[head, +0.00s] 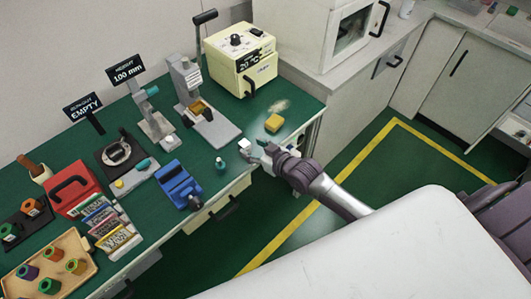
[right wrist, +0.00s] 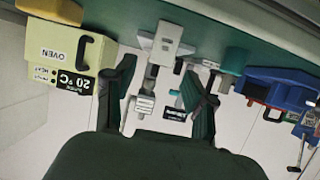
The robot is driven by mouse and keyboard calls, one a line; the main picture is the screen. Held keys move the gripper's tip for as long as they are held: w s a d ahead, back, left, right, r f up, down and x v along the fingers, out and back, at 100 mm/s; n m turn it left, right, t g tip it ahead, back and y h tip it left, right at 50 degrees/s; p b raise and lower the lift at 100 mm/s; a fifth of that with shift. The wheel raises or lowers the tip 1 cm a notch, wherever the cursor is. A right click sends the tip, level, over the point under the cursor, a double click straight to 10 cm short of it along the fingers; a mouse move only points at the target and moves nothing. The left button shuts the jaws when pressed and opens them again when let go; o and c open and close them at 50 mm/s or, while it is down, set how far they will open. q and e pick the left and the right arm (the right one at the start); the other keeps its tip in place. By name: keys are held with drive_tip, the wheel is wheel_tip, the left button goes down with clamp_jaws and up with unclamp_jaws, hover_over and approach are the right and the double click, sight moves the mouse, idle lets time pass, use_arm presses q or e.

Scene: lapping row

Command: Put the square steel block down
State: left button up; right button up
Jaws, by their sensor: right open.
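A small pale steel block (head: 243,144) shows on or just above the green bench top (head: 232,98), near its front edge; I cannot tell whether it rests fully on the bench. My right gripper (head: 257,151) is open, close beside the block on its right, with the arm reaching in from the lower right. In the right wrist view the two dark fingers (right wrist: 160,100) stand wide apart, and I cannot pick out the block between them with certainty. My left gripper is not in view.
A yellow block (head: 274,123) lies right of the gripper. Behind stand a grey stand (head: 190,85) and a cream oven (head: 240,58). Some bare bench lies around the gripper.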

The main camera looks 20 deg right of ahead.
drive_tip(key=v, duration=0.7)
drive_tip(key=s+d+f+m+g+h, duration=0.15)
drive_tip(key=s+f, duration=0.35)
drive_tip(key=f, duration=0.5)
drive_tip(key=s+d+f+g+h, duration=0.15)
drive_tip(key=s+f, duration=0.35)
drive_tip(key=f, duration=0.5)
drive_tip(key=s+d+f+g+h, duration=0.1)
drive_tip(key=s+d+f+g, duration=0.3)
drive_tip(key=f, duration=0.5)
drive_tip(key=s+a+f+g, duration=0.1)
drive_tip(key=s+f, duration=0.3)
drive_tip(key=s, duration=0.4)
drive_tip(key=s+a+f+g, duration=0.2)
drive_tip(key=s+f, duration=0.2)
drive_tip(key=s, duration=0.5)
drive_tip(key=s+a+f+g, duration=0.1)
drive_tip(key=s+f, duration=0.3)
drive_tip(key=s, duration=0.5)
drive_tip(key=shift+s+a+f+g, duration=0.2)
drive_tip(key=shift+f+g, duration=0.1)
drive_tip(key=shift+f, duration=0.1)
